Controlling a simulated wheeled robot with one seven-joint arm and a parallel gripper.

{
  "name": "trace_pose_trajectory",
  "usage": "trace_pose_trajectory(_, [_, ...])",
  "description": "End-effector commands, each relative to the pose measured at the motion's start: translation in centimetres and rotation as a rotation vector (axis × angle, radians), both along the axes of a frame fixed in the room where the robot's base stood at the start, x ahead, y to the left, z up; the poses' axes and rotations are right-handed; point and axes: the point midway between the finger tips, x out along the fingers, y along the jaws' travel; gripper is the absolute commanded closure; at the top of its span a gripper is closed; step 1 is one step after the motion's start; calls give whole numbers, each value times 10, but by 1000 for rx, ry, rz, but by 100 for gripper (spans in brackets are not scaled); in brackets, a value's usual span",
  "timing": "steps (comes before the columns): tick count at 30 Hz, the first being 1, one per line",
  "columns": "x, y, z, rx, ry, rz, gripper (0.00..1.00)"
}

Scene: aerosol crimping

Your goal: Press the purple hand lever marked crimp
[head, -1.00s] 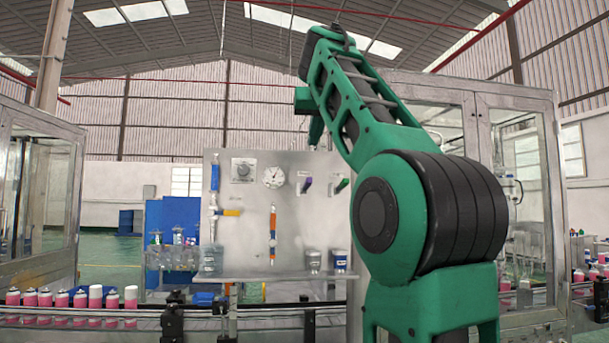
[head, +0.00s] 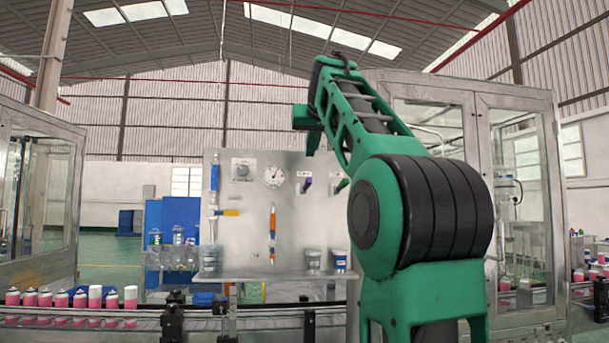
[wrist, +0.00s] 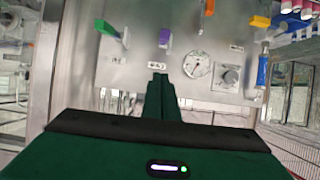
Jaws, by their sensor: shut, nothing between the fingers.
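The purple lever (head: 306,187) sticks out from the upper right of the steel panel (head: 240,255), under a small white label (head: 304,174). In the wrist view, where the panel appears upside down, the purple lever (wrist: 165,38) lies just beyond my fingertips, with its label (wrist: 156,66) close to them. My gripper (head: 312,148) is above the lever in the head view. Its fingers (wrist: 159,78) are together and empty in the wrist view. I see no contact with the lever. The label's lettering is too small to read.
A green lever (wrist: 106,28) sits beside the purple one; my arm partly covers it in the head view. A pressure gauge (head: 273,177) and a knob (head: 243,170) are to the left. A shelf (head: 275,276) with jars juts out below, above a conveyor of pink cans (head: 80,300).

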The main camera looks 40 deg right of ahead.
Motion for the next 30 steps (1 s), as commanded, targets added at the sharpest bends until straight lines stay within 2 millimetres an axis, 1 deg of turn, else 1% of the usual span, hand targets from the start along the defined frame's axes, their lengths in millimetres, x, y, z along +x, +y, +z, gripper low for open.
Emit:
trace_pose_trajectory(1, [5,-5,-4,0,4,-2,100])
trace_pose_trajectory(11, [30,-25,-21,0,3,-4,100])
trace_pose_trajectory(24, [26,-20,-51,3,0,2,100])
trace_pose_trajectory(30, [25,-19,-58,0,1,1,100])
